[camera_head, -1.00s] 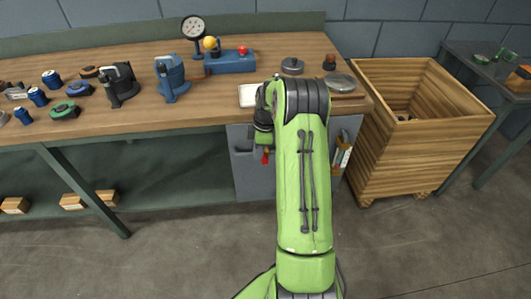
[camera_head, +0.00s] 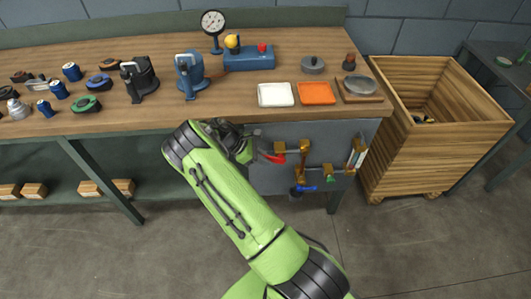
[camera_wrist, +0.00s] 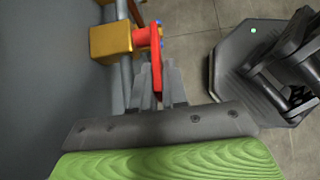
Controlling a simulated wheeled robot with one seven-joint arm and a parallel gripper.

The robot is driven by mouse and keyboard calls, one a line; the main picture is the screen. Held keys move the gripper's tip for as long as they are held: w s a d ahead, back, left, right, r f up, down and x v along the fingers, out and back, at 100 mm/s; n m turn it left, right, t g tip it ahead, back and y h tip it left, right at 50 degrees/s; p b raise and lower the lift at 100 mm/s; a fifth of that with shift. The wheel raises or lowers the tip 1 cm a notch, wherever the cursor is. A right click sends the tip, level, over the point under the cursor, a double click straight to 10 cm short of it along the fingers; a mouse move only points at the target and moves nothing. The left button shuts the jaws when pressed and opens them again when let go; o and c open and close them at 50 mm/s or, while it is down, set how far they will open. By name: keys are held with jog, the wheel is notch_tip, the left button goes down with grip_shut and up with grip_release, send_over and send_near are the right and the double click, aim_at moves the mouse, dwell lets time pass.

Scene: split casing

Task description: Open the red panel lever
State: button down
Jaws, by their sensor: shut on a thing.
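The red lever (camera_head: 276,158) is on the grey panel under the workbench, beside a brass valve body (camera_head: 303,146). In the wrist view the red lever (camera_wrist: 157,68) runs between the fingers of my gripper (camera_wrist: 163,92), next to the brass valve body (camera_wrist: 112,40) on a grey pipe. My gripper is shut on the red lever. In the head view my gripper (camera_head: 256,150) reaches the lever from the left, and my arm hides the panel's left part.
A blue lever (camera_head: 306,188) and a green handle (camera_head: 329,178) sit lower on the same panel. A wooden crate (camera_head: 455,135) stands to the right. The floor in front is clear.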

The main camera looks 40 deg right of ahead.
jog(key=shift+w+a+f+g+h+b, duration=0.1)
jog(key=shift+f+g+h+b, duration=0.65)
jog(key=shift+h, duration=0.25)
jog(key=shift+a+f+g+h+b, duration=0.1)
jog(key=shift+f+g+h+b, duration=0.4)
jog(key=shift+h+b, duration=0.45)
jog(key=shift+d, duration=0.1)
jog(key=c, duration=1.2)
grip_release()
jog(key=shift+f, duration=0.1)
jog(key=shift+c, duration=0.2)
